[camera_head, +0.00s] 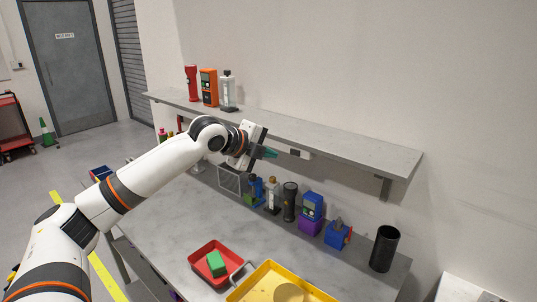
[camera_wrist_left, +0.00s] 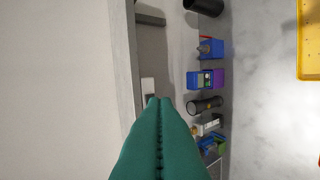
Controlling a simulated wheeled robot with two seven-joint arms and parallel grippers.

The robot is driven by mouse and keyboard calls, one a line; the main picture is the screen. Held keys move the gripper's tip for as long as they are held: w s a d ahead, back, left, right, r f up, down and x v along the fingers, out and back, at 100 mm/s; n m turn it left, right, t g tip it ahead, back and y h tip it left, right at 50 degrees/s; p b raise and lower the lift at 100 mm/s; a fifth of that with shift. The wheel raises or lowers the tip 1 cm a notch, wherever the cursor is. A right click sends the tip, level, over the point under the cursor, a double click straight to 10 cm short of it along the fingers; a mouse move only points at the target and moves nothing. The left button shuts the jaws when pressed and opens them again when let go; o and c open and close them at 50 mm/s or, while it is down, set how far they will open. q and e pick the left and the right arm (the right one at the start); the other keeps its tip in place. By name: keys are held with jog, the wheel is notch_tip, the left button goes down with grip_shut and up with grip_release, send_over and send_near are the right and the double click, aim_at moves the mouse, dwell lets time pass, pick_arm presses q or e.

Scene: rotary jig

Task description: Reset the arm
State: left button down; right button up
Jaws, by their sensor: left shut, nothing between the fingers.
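My left arm (camera_head: 140,185) reaches in from the left in the head view, stretched over the workbench. My left gripper (camera_head: 270,152) is at its end, in front of the wall shelf's edge and above the back row of items. In the left wrist view its two green fingers (camera_wrist_left: 159,100) are pressed together with nothing between them. My right gripper shows in neither view.
The wall shelf (camera_head: 330,140) runs close by the gripper. A red tray (camera_head: 203,262) with a green block (camera_head: 216,263) and a yellow tray (camera_head: 315,292) sit at the bench front. A black cylinder (camera_head: 384,248) and several tools line the back. The bench left of the red tray is clear.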

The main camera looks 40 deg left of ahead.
pick_arm(q)
jog(key=shift+s, duration=0.15)
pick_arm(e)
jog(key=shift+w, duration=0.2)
